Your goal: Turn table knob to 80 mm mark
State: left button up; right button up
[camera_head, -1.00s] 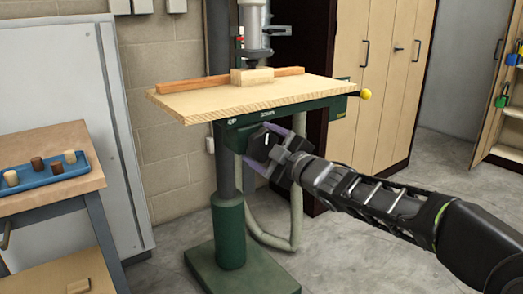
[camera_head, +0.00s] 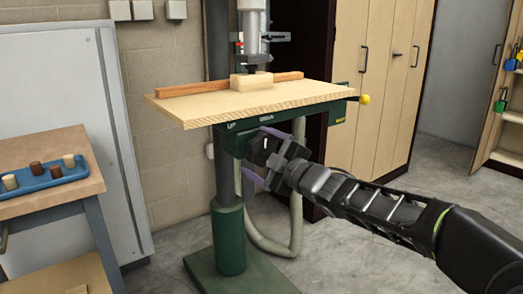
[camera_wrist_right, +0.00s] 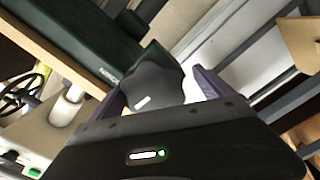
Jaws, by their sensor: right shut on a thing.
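The drill press table (camera_head: 205,113) is a pale wooden top on a green bracket (camera_head: 310,110). A dark table knob (camera_head: 260,146) with a small white mark sits under the table's front side. My right gripper (camera_head: 264,157) is shut on the knob, one purple finger above it and one below. In the right wrist view the knob (camera_wrist_right: 152,82) is a dark lobed shape with its white mark, between the purple fingers of the gripper (camera_wrist_right: 158,90). Lettering on the bracket is too small to read, and I cannot make out the 80 mm mark. My left gripper is out of view.
A pale wood block (camera_head: 251,81) and a brown fence (camera_head: 195,88) lie on the table. The green column (camera_head: 229,237) stands close to the gripper, with a grey hose (camera_head: 270,240) behind. A workbench with a blue tray (camera_head: 40,181) stands at left.

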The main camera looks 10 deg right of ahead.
aim_at(263, 154)
jog(key=shift+o, duration=1.3)
jog(key=shift+a+f, duration=0.1)
jog(key=shift+a, duration=0.05)
jog(key=shift+s+d+r, duration=0.25)
jog(key=shift+s+d, duration=0.15)
jog(key=shift+s, duration=0.15)
jog(key=p+v, duration=0.2)
jog(key=v, duration=0.4)
jog(key=shift+a, duration=0.1)
jog(key=shift+s+f, duration=0.15)
jog(key=shift+s, duration=0.1)
